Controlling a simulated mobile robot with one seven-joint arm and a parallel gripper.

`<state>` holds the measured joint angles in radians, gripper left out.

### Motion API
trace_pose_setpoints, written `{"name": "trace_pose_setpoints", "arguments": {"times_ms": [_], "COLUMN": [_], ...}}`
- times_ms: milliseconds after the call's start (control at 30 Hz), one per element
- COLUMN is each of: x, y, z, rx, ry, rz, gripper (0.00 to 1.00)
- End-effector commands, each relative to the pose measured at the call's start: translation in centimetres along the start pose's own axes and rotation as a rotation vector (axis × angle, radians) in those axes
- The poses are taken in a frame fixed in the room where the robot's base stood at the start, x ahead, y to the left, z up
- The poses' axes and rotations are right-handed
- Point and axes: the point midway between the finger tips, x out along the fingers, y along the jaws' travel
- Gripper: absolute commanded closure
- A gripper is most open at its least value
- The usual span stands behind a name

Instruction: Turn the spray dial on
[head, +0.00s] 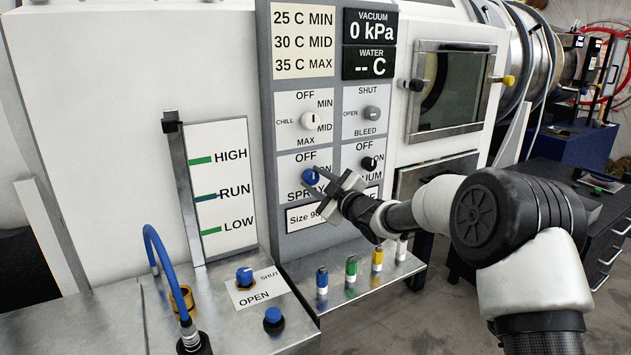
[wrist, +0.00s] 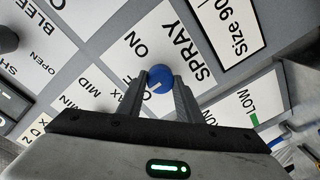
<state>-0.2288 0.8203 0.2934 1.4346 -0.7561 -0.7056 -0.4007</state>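The spray dial (head: 309,176) is a round blue knob with a white mark, low on the grey panel in the head view. It also shows in the wrist view (wrist: 160,77), between my fingertips. Its white mark points toward the OFF side; the ON label (wrist: 135,46) is on the other side. My gripper (head: 316,179) is at the dial, with one finger on each side. In the wrist view the fingers (wrist: 160,84) lie close against the knob's sides, so it looks shut on the dial. Part of the SPRAY label is hidden by my gripper in the head view.
Above are a chill dial (head: 309,120) and a bleed dial (head: 371,113). A black vacuum dial (head: 370,163) sits right of the spray dial. Below, a metal ledge (head: 335,287) holds several coloured pegs. A blue SHUT/OPEN valve (head: 244,275) and a blue hose (head: 160,255) are lower left.

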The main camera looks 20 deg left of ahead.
Motion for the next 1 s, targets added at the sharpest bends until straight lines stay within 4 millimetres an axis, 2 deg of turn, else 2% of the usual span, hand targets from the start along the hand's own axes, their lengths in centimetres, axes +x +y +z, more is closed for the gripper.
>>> {"name": "trace_pose_setpoints", "arguments": {"times_ms": [33,100,467,667,1000], "x": [-0.01,-0.02,-0.05,-0.05,-0.06], "y": [-0.02,-0.02,0.03,0.04,0.06], "z": [0.01,0.01,0.05,0.05,0.11], "rx": [0.0,0.0,0.068,0.202,0.519], "ry": [0.0,0.0,0.002,0.006,0.014], "rz": [0.0,0.0,0.002,0.006,0.015], "gripper": [0.83,0.9,0.9,0.9,0.9]}}
